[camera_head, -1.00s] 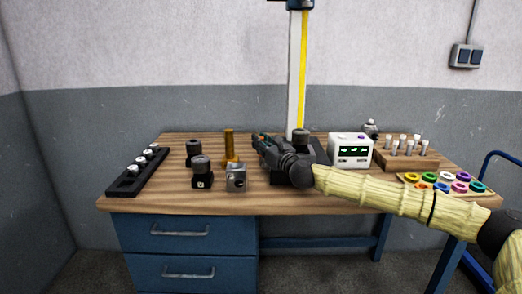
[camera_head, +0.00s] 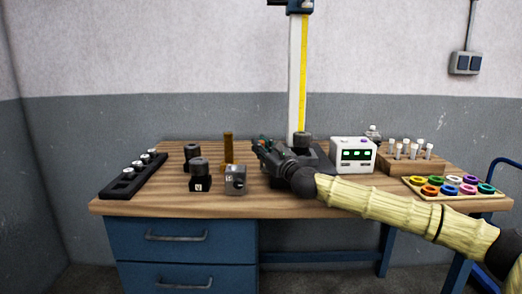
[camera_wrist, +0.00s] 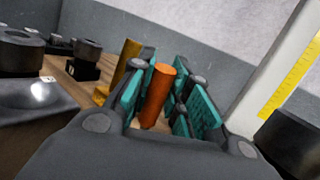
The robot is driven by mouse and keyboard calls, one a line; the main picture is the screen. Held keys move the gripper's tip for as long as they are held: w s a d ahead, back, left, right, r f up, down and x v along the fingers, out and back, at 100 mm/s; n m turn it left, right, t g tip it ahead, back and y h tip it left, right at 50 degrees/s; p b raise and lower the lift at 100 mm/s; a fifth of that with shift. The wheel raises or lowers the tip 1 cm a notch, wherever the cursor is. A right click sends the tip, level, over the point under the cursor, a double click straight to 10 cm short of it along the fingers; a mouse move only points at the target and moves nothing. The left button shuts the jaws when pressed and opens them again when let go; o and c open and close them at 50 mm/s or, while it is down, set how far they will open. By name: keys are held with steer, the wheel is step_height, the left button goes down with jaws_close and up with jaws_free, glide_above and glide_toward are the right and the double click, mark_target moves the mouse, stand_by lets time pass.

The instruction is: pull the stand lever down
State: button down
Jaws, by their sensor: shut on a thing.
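The stand has a white column (camera_head: 298,75) with a yellow scale; the column also shows at the right of the wrist view (camera_wrist: 265,85). A blue head (camera_head: 300,6) sits at its top, cut off by the picture edge. My gripper (camera_head: 262,147) is low over the bench, just left of the column. In the wrist view, an orange cylindrical handle (camera_wrist: 158,95), which looks like the stand lever's grip, stands between the teal finger pads (camera_wrist: 167,98). My gripper is shut on it. The lever's arm and its joint to the stand are hidden.
A brass post (camera_head: 228,148), dark round fixtures (camera_head: 200,175) and a grey block (camera_head: 236,180) stand left of my gripper. A black rack (camera_head: 134,175) is at far left. A white display box (camera_head: 353,154), wooden rack (camera_head: 411,160) and ring tray (camera_head: 449,187) are at right.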

steer(key=shift+r, duration=0.1)
steer(key=c, duration=1.3)
jaws_free()
steer(key=v, duration=1.2)
